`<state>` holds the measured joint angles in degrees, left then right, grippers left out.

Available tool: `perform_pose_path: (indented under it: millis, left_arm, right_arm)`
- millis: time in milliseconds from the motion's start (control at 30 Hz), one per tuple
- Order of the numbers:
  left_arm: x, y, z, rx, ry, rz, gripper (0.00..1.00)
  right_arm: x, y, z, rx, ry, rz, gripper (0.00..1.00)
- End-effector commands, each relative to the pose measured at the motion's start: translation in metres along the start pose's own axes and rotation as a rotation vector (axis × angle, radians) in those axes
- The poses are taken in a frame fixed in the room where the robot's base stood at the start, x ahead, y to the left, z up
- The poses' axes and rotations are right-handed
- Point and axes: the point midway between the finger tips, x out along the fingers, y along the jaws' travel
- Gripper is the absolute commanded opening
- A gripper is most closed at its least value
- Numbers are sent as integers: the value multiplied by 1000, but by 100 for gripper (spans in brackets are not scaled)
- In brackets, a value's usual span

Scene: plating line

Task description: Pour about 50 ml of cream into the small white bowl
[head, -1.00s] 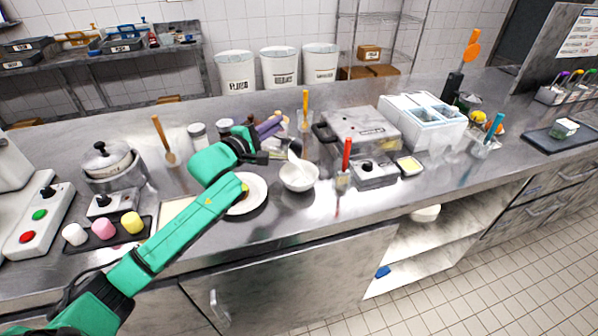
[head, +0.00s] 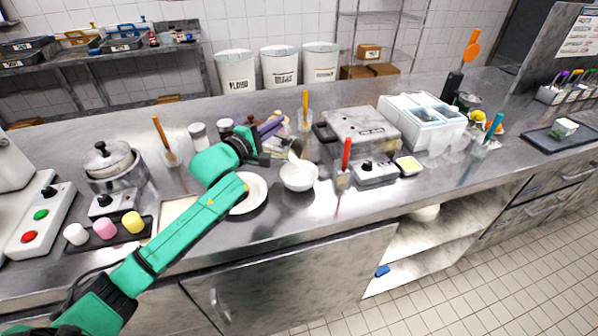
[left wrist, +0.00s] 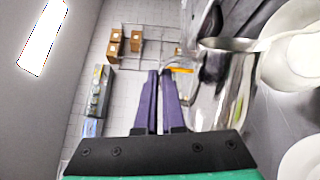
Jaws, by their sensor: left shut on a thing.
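The small white bowl (head: 299,178) stands on the steel counter and shows at the right edge of the left wrist view (left wrist: 302,78), with white cream inside. My left gripper (head: 270,127) has purple fingers, close together in the left wrist view (left wrist: 160,100). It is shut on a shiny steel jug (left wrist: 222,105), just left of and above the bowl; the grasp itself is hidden. The jug is tilted toward the bowl, and white cream runs from its lip toward the bowl. My right gripper is not in view.
A white plate (head: 252,194) lies left of the bowl, beneath my left arm. A red-handled tool in a holder (head: 346,160) and a control box (head: 376,173) stand right of the bowl. A grill press (head: 362,128) stands behind. The counter in front of the bowl is clear.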

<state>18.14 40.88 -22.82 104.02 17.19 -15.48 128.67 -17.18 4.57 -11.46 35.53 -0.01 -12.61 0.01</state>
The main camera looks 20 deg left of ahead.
Motion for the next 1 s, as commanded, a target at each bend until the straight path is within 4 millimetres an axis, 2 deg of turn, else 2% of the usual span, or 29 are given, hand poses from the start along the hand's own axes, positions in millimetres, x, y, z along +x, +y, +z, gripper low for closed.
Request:
perform_pose_path:
  millis: [1000]
  left_arm:
    - [0, 3, 7, 53, 0, 3, 0]
  right_arm:
    - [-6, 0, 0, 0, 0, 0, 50]
